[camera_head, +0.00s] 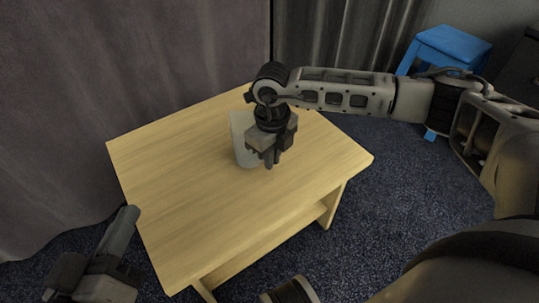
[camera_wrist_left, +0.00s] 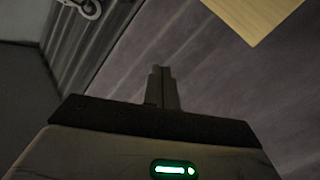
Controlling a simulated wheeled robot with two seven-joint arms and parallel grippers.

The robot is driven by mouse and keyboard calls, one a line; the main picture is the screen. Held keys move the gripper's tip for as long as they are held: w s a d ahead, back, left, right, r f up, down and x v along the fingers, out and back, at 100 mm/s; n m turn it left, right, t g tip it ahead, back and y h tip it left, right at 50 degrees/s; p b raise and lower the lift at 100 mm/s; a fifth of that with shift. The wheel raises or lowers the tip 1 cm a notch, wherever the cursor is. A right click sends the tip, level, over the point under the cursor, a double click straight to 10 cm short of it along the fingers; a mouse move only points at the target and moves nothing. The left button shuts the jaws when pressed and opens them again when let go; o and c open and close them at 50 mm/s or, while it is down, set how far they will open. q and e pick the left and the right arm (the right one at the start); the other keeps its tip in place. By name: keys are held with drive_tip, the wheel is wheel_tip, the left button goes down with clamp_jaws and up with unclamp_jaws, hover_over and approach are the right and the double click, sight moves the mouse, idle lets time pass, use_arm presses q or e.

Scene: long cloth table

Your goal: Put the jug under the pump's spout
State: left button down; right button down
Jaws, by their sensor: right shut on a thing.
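A pale grey jug (camera_head: 241,148) stands on the wooden table, partly hidden behind my right gripper. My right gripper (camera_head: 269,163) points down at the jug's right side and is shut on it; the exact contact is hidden. My left gripper (camera_head: 127,217) is at the lower left, off the table's near left edge, and holds nothing. Its fingers are together in the left wrist view (camera_wrist_left: 162,88). I see no pump or spout in either view.
The light wooden table (camera_head: 180,190) is bare to the left and front of the jug. Grey curtains (camera_head: 130,60) hang behind it. A blue stool (camera_head: 450,45) stands at the back right on dark carpet (camera_head: 385,185). A table corner (camera_wrist_left: 250,15) shows in the left wrist view.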

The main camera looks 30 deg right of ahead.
use_arm(q)
drive_tip(key=f+m+y+p, duration=0.1)
drive_tip(key=p, duration=0.1)
drive_tip(key=a+f+m+g+y+p, duration=0.1)
drive_tip(key=p, duration=0.2)
drive_tip(key=shift+s+a, duration=0.2)
drive_tip(key=shift+a, duration=0.05)
use_arm(e)
drive_tip(key=s+d+r, duration=0.4)
drive_tip(key=s+r, duration=0.8)
drive_tip(key=s, duration=0.1)
drive_tip(key=shift+s, duration=0.2)
